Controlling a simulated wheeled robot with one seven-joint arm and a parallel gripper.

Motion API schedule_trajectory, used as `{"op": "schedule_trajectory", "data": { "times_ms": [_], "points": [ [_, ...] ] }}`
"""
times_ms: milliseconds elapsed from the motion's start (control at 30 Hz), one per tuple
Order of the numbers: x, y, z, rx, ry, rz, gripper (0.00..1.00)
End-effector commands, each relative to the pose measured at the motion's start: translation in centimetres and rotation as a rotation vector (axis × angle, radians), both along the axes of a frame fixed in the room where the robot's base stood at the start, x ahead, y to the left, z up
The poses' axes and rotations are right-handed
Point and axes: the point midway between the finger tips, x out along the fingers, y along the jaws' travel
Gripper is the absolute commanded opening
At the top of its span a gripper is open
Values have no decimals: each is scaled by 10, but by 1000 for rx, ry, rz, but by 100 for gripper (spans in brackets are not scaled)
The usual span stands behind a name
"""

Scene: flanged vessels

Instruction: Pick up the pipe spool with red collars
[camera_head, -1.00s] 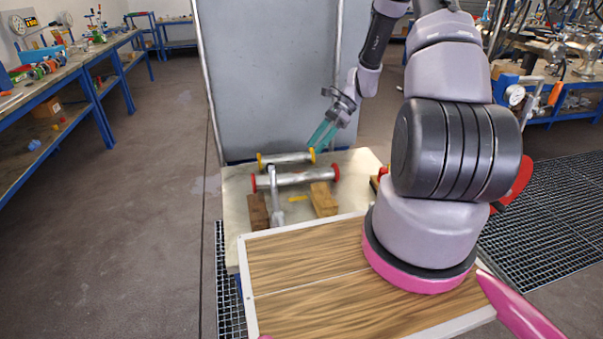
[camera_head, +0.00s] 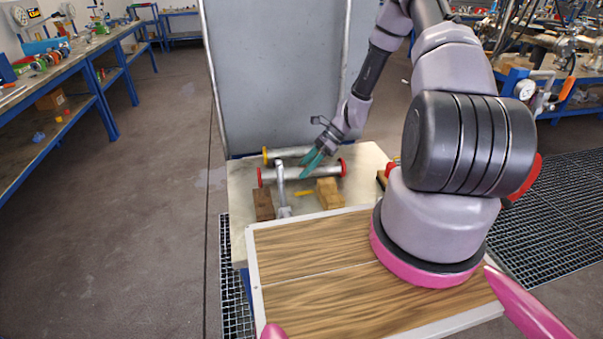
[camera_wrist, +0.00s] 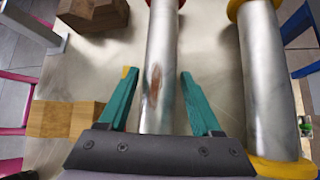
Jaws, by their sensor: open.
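The pipe spool with red collars (camera_head: 290,174) is a silver tube lying left to right on a pale worktop, with a red collar at each end. In the wrist view the tube (camera_wrist: 161,40) runs up the picture between my fingers and carries a rusty patch. One red collar shows at the top edge; the other is hidden. My gripper (camera_head: 312,163) is open, with its teal fingers (camera_wrist: 158,77) on either side of the tube, and a gap shows beside each. A second spool with yellow collars (camera_wrist: 266,80) lies parallel to it, outside my right finger.
A dark wooden block (camera_head: 263,205) and a lighter wooden block (camera_head: 328,193) lie in front of the red-collared spool. A grey metal fitting (camera_head: 283,190) stands between them. A tall grey panel (camera_head: 280,80) rises behind the worktop (camera_head: 365,160).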

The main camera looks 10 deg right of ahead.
Motion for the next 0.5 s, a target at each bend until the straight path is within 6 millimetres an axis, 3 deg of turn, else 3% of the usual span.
{"op": "schedule_trajectory", "data": {
  "times_ms": [367,500],
  "points": [
    [-2,10,-10,0,-1,-1,66],
    [-2,10,-10,0,-1,-1,16]
  ]
}}
